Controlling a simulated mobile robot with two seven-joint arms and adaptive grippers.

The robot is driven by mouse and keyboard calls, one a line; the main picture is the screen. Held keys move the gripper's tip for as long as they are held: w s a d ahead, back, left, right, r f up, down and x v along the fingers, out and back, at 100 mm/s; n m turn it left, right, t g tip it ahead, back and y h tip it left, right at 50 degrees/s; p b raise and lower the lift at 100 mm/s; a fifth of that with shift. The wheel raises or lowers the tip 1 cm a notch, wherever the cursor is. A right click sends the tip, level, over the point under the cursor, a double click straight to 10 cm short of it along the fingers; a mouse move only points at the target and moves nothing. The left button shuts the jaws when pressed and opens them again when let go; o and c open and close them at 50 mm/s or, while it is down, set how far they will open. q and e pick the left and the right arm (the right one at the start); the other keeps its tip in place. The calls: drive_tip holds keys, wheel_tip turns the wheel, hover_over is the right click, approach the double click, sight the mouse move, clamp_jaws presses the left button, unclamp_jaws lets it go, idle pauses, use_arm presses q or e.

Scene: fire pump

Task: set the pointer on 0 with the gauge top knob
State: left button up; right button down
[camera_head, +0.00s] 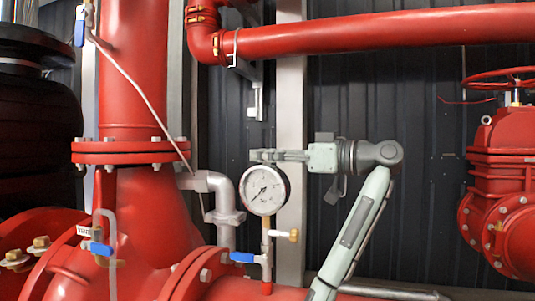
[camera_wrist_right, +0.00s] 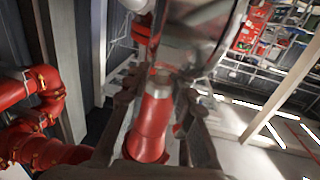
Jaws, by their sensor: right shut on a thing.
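My right gripper (camera_head: 256,155) reaches in from the right, level, at the gauge's top edge. It is shut on the gauge top knob, which the fingers hide. In the right wrist view, its fingers (camera_wrist_right: 160,88) flank the middle, and part of the gauge rim seems to show above. My left gripper is out of view.
A grey elbow pipe (camera_head: 226,193) stands close to the left. Large red pipes (camera_head: 140,75) fill the left side, and a red valve body (camera_head: 505,190) stands at the far right.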

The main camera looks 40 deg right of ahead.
drive_tip(key=shift+y, duration=0.3)
drive_tip(key=c, duration=1.2)
unclamp_jaws()
drive_tip(key=shift+w, duration=0.1)
wheel_tip(320, 180, up, 10)
drive_tip(key=shift+f, duration=0.1)
drive_tip(key=shift+a, duration=0.1)
